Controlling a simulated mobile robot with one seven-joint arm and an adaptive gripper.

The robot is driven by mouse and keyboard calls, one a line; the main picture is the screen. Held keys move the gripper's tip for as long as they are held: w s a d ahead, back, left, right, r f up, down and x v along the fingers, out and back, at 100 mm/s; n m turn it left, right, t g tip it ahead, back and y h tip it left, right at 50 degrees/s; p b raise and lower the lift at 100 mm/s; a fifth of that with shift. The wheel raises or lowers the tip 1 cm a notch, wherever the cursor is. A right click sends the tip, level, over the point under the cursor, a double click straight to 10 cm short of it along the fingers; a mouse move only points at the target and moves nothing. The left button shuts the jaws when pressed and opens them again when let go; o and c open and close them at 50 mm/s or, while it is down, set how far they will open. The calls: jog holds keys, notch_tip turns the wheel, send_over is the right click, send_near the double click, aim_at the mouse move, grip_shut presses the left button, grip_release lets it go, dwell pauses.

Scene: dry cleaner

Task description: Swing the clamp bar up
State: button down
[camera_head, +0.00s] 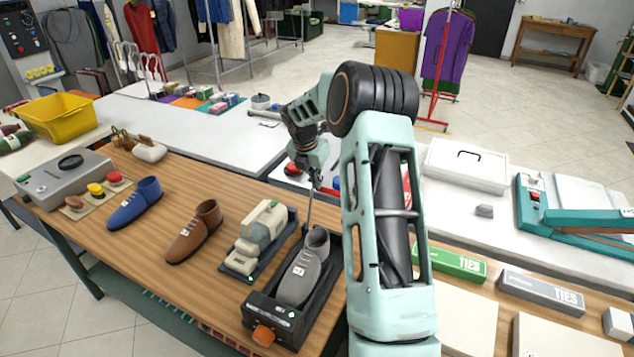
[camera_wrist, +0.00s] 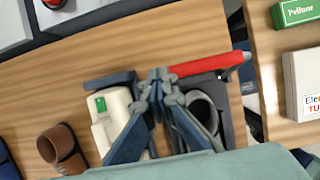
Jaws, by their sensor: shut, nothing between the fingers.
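A black shoe stand (camera_head: 265,307) holds a grey shoe (camera_head: 303,272) on the wooden counter, with an orange knob (camera_head: 263,336) at its front. A red bar (camera_wrist: 208,64), which looks like the clamp bar, lies across the far end of the stand in the wrist view. Its left end is hidden behind my fingers. My gripper (camera_head: 316,183) points down over the far end of the stand. In the wrist view its fingertips (camera_wrist: 160,76) are together and empty, close beside the red bar. I cannot tell if they touch it.
A beige block on a dark base (camera_head: 260,232) stands just left of the stand. A brown shoe (camera_head: 194,232) and a blue shoe (camera_head: 135,203) are farther left. A green box (camera_head: 452,262) and a grey box (camera_head: 541,291) lie to the right.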

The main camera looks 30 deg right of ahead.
jog(key=shift+d+f, duration=0.3)
jog(key=shift+d, duration=0.45)
jog(key=a+v, duration=0.1)
jog(key=v, duration=1.2)
jog(key=shift+w, duration=0.25)
jog(key=shift+d+f, duration=0.1)
jog(key=shift+f, duration=0.05)
